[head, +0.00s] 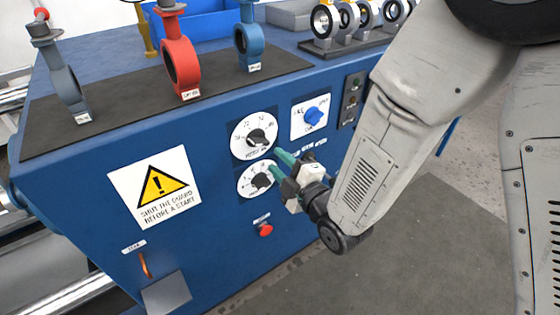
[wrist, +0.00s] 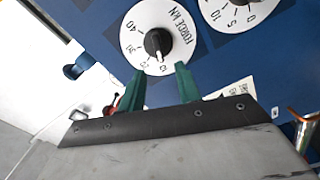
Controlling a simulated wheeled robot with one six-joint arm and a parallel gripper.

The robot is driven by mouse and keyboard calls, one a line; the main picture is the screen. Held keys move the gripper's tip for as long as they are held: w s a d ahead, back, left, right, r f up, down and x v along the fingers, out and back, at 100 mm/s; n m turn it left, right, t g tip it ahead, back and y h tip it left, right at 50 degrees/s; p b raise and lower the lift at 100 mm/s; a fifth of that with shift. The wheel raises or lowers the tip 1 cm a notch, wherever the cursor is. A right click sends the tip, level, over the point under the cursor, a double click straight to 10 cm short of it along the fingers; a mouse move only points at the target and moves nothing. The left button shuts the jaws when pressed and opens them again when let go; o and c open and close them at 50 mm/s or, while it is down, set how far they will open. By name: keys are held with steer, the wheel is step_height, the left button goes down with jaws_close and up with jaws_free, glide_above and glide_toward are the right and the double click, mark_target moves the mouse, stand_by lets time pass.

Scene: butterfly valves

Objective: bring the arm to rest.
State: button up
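My gripper (head: 279,167) has green fingertips and is at the blue bench's front face, close to the lower white dial (head: 257,180), partly covering it in the head view. In the wrist view my gripper (wrist: 160,82) has its two green fingers apart, with no object between them. A white dial marked FORCE KN (wrist: 147,18) with a black knob (wrist: 158,43) is just beyond the fingertips. I cannot tell whether a fingertip touches the panel. My arm (head: 405,110) reaches in from the upper right, bent.
Another dial (head: 254,135) and a blue selector (head: 314,117) are near my gripper. A red button (head: 265,230) is below, a warning sign (head: 155,188) to the left. Grey, red (head: 180,60) and blue valves stand on the bench. Floor (head: 420,260) at lower right looks clear.

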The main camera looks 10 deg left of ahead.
step_height(320, 180, down, 8)
steer(key=s+d+m+g+h, duration=0.1)
steer(key=d+m+g+h, duration=0.1)
steer(key=m+g+h, duration=0.15)
steer(key=s+d+m+g+h, duration=0.25)
steer(key=d+m+h, duration=0.4)
steer(key=d, duration=0.35)
steer(key=s+d+r+m+g+h, duration=0.2)
steer(key=s+d+r+m, duration=0.4)
steer(key=d+r, duration=0.5)
steer(key=s+d+r+m+g+h, duration=0.1)
steer(key=s+d+r+m+g, duration=0.1)
steer(key=s+d+r+m, duration=0.5)
steer(key=s+d+r, duration=0.4)
steer(key=d+r, duration=0.1)
steer(key=d, duration=0.4)
steer(key=shift+m+h, duration=0.3)
steer(key=shift+h, duration=0.1)
steer(key=shift+s+d, duration=0.1)
